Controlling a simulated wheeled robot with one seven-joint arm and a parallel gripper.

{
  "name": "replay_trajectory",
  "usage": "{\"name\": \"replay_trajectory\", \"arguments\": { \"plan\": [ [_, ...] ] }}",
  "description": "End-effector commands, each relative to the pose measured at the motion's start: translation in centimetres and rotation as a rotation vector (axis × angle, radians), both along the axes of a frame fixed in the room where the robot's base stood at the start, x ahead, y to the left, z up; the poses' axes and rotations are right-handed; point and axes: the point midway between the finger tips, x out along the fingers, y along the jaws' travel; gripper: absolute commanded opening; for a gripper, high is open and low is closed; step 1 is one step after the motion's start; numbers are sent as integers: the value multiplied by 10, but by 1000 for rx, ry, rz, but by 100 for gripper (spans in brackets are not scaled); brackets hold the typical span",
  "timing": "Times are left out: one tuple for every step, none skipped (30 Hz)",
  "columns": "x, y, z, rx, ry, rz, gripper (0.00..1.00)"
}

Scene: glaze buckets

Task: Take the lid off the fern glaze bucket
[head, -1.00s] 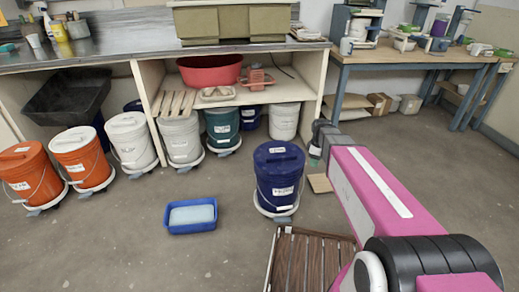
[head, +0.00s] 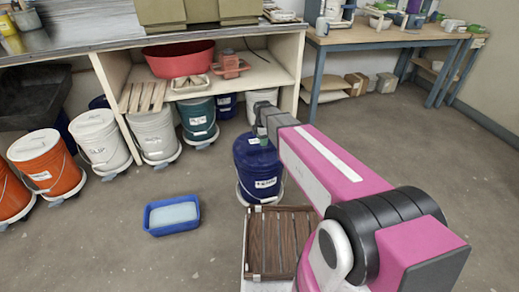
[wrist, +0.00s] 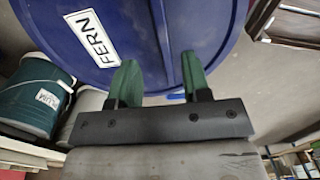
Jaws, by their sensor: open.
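The fern glaze bucket (head: 260,178) is dark blue and stands upright on a low round base on the floor. Its blue lid (wrist: 190,30) fills the top of the wrist view, with a white label (wrist: 89,38) reading FERN. The lid is on the bucket. My gripper (wrist: 158,80) has two green fingers, apart and empty, at the lid's near edge. Whether they touch it I cannot tell. In the head view my gripper (head: 262,138) is at the top of the bucket, and my arm hides part of the right side.
A blue tub (head: 172,215) sits on the floor to the left. A brown slatted rack (head: 265,245) is close in front of the bucket. Several orange, white and green buckets line the shelf unit (head: 230,92) behind. A teal bucket labelled PLUM (wrist: 32,95) shows in the wrist view.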

Motion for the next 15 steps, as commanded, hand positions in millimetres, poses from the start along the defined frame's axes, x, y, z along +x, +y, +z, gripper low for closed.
{"name": "replay_trajectory", "arguments": {
  "plan": [
    [0,0,-3,0,1,0,44],
    [0,0,-4,0,0,0,44],
    [-1,0,-6,0,1,0,44],
    [-1,0,-8,0,1,0,44],
    [-1,0,-10,0,1,-1,44],
    [-2,0,-14,0,1,-1,44],
    [-2,0,-17,0,1,-1,44],
    [-3,0,-21,0,1,-1,44],
    [-4,0,-27,0,1,-1,44],
    [-4,0,-32,-1,2,-1,44],
    [-5,1,-36,-1,2,-1,44],
    [-4,1,-41,0,1,-1,44],
    [-4,1,-45,0,1,-1,44],
    [-4,1,-48,0,1,-1,44],
    [-4,1,-52,0,0,-1,44]
  ]
}}
